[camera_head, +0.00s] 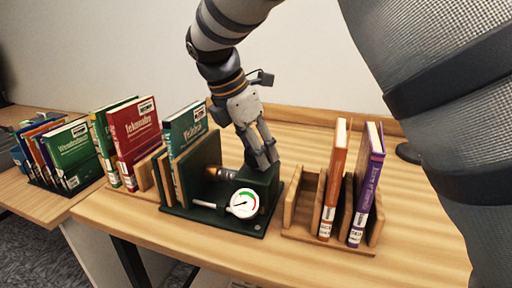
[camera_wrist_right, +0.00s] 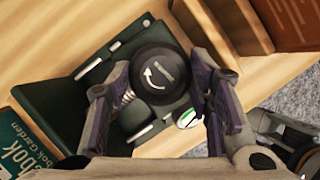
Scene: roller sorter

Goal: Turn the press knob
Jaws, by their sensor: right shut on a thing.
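The press (camera_head: 210,214) is a dark green frame on the table, with a round white gauge (camera_head: 244,203) and a brass part (camera_head: 221,173) in front. The press knob (camera_wrist_right: 158,72) is a black disc with a white curved arrow on its top face, seen from above in the right wrist view. My right gripper (camera_head: 266,160) reaches down over the right block of the press. Its two fingers, shown in the wrist view (camera_wrist_right: 165,118), are shut on the knob, one on each side. In the head view the gripper hides the knob. My left gripper is not in view.
A teal book (camera_head: 184,128) stands in the press's left side. A wooden rack (camera_head: 291,207) with an orange book (camera_head: 334,180) and a purple book (camera_head: 366,185) stands close on the right. Red and green books (camera_head: 135,130) stand to the left. Bare table lies in front.

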